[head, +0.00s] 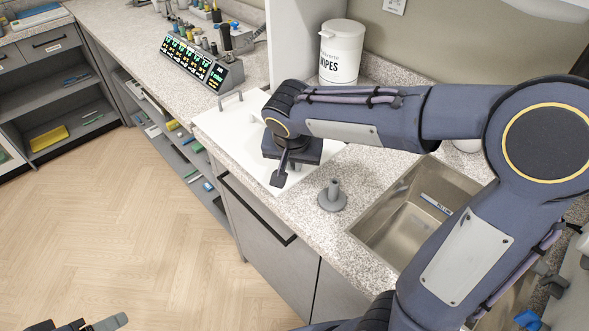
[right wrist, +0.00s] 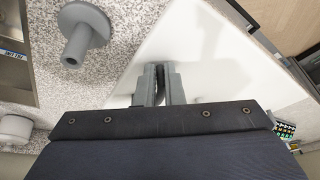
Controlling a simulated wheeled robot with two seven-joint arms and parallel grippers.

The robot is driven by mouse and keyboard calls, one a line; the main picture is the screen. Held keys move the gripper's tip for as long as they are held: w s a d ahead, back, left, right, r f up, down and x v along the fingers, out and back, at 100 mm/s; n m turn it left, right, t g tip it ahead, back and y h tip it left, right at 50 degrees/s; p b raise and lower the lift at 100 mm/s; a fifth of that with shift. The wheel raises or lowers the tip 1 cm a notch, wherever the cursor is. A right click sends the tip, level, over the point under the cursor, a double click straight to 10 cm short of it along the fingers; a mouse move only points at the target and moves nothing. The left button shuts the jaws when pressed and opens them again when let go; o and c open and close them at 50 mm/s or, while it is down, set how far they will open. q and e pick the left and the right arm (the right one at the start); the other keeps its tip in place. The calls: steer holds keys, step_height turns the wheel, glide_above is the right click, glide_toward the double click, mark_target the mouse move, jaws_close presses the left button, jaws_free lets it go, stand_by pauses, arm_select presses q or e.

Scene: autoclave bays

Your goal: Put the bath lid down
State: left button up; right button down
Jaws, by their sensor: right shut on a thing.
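The bath lid, a flat white panel (head: 222,128), lies level at the counter's front edge, left of the sink. It also fills the middle of the right wrist view (right wrist: 215,55). My right gripper (head: 282,178) points down over the panel, its fingers (right wrist: 158,86) shut on a small dark part that looks like its handle. I cannot tell whether the panel touches the counter. A grey upright bracket (head: 231,100) shows at its far side. My left gripper (head: 95,325) is only partly in view at the bottom left; its jaws cannot be judged.
A grey disc with a stem (head: 332,196) stands on the counter between panel and sink (head: 405,215). A white wipes tub (head: 341,52) stands behind. A black display unit (head: 200,62) and bottles occupy the far counter. A drawer front (head: 270,225) lies below the edge.

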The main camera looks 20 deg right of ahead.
mark_target(295, 173)
steer(key=shift+w+d+f, duration=0.3)
steer(key=shift+w+f, duration=0.2)
steer(key=shift+f, duration=0.1)
steer(key=x, duration=0.3)
steer(key=shift+s+f+p, duration=0.15)
steer(key=shift+s+p, duration=0.05)
steer(key=shift+p, duration=0.1)
steer(key=shift+f, duration=0.45)
steer(key=shift+f, duration=0.1)
steer(key=c, duration=1.5)
jaws_free()
steer(key=shift+c, duration=0.2)
